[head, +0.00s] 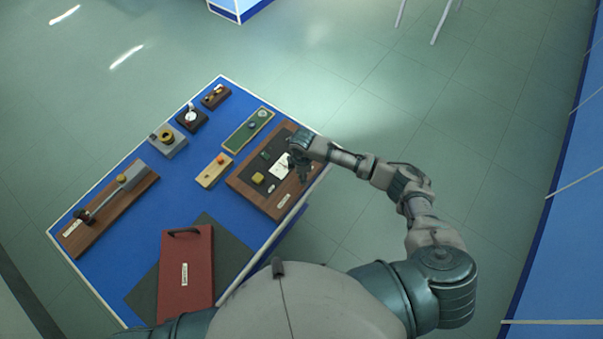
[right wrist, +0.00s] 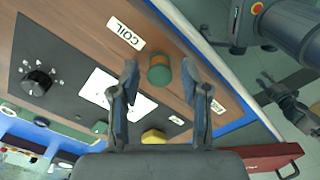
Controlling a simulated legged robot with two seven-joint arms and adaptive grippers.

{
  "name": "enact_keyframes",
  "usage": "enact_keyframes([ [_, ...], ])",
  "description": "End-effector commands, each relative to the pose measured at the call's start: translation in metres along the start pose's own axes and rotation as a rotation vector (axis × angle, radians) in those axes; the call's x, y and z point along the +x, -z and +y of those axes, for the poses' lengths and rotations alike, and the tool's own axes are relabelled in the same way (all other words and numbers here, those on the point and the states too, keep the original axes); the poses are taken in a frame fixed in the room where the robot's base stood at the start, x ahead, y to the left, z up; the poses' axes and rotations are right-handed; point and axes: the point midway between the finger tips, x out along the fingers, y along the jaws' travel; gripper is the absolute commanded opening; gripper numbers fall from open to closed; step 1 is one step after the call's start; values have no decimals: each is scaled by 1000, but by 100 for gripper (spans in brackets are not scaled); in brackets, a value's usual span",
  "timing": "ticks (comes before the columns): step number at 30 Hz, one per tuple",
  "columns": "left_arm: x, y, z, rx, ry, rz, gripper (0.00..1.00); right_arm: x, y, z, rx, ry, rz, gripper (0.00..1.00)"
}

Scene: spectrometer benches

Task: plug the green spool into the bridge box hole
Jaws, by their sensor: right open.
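The green spool (right wrist: 158,72) is a short cylinder, green with an orange-brown side. It is in the right wrist view, on the wooden margin of the bridge box (right wrist: 75,30) near a COIL label. The box has a dark panel with a black knob and a white dial card; I cannot make out the hole. My right gripper (right wrist: 160,80) is open, with the spool between its fingertips and visible gaps on both sides. In the head view my right gripper (head: 298,168) is over the right part of the box (head: 247,191) and hides the spool. My left gripper is not in view.
A yellow knob (head: 258,178) and a small green block (head: 265,155) sit on the dark panel. Left of the box are a green board (head: 240,138) and a small wooden block (head: 210,176). A red case (head: 187,270) lies at the table's near edge.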

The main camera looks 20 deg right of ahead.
Motion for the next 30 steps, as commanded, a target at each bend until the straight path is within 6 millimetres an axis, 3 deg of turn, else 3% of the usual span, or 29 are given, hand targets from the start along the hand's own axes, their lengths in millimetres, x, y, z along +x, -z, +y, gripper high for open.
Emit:
enact_keyframes([
  [6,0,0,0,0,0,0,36,0,0,0,0,0,0,48],
  [9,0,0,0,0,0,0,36,0,0,0,0,0,0,73],
  [10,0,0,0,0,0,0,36,0,0,0,0,0,0,75],
  [20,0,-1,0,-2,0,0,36,-3,0,0,0,0,0,75],
  [23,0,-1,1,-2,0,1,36,-14,0,1,-1,-2,2,75],
  [30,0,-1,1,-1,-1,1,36,-65,0,1,-2,-3,1,75],
])
